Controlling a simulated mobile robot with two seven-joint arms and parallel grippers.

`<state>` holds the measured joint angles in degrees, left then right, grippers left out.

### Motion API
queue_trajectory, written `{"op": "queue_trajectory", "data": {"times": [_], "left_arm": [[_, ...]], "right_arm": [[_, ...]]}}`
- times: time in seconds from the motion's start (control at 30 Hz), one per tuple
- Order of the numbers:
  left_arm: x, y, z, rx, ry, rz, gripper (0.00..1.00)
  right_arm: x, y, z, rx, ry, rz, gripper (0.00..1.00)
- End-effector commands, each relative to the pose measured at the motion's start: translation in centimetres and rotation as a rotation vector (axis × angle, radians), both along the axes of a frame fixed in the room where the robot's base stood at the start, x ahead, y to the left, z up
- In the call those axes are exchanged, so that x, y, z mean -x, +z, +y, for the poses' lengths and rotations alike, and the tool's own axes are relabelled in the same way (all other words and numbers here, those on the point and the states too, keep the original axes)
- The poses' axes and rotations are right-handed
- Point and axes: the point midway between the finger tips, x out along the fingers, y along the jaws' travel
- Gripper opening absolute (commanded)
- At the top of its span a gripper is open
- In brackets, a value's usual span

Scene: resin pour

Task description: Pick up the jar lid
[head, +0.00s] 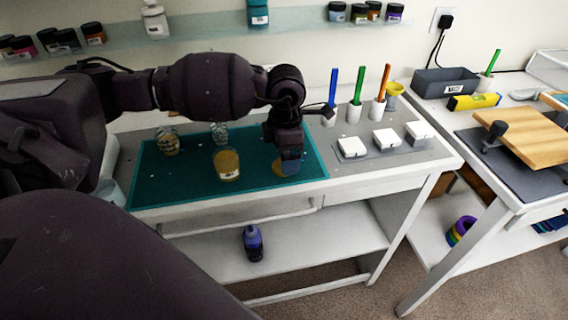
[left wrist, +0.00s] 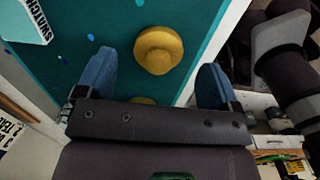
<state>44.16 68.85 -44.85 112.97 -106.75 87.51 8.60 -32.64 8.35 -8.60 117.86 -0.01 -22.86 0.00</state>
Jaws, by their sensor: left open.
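The jar lid looks like a round mustard-yellow disc with a raised round middle. In the left wrist view the lid (left wrist: 158,50) lies on the teal mat, ahead of and between my left gripper's two blue fingers (left wrist: 152,82), which are apart with nothing between them. In the head view my left gripper (head: 290,155) is above the right part of the mat and partly covers a tan disc (head: 281,168), which appears to be the lid. A jar with amber contents (head: 227,165) stands on the mat to its left. My right gripper is not seen.
The teal mat (head: 190,190) also bears two patterned jars (head: 168,142) at the back. White blocks (head: 385,139) and pen holders (head: 353,113) stand to its right. A bottle (head: 253,243) is on the lower shelf. The mat's front right is clear.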

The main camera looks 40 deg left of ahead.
Motion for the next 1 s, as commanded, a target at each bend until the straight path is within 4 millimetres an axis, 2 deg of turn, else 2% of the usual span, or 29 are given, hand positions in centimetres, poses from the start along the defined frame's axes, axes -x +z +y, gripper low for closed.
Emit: {"op": "queue_trajectory", "data": {"times": [0.1,0.2,0.43,0.77,1.0], "left_arm": [[-0.1,-1.9,0.1,0.001,0.001,0.003,0.87],[0.0,-2.7,0.0,0.001,0.001,0.003,0.87],[-0.1,-2.7,0.0,0.000,0.000,0.000,0.87],[-0.1,-2.7,0.0,0.000,0.000,0.000,0.36],[-0.1,-2.7,0.1,0.000,0.000,0.000,0.31]], "right_arm": [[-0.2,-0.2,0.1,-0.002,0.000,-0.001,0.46],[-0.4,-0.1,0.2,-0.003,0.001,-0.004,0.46],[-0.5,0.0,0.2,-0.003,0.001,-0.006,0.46],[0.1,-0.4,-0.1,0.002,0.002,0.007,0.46],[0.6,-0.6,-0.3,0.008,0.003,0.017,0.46]]}}
